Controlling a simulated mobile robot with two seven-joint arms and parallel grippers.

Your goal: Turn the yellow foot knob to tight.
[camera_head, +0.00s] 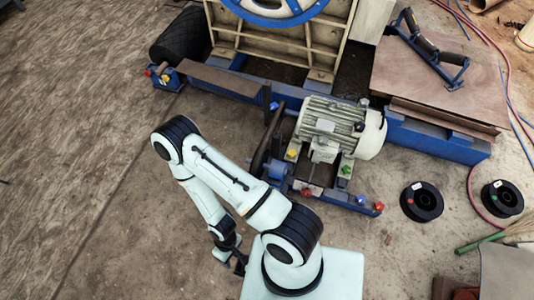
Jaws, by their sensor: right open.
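The yellow foot knob (291,153) is a small bright knob at the left foot of the grey electric motor (335,125). A green knob (346,169) sits at the motor's right foot. My right gripper (238,264) hangs low at the bottom centre, beside my pale base. It is open, small in view and well apart from the yellow knob. Which way the knob is turned is too small to tell. My left gripper is not in view.
Red knobs (307,192) and blue knobs (361,199) sit on the blue frame in front of the motor. Black spools (422,201) lie on the ground to the right. A brown plate (420,75) with a blue-ended roller stands at the back right. The ground at left is clear.

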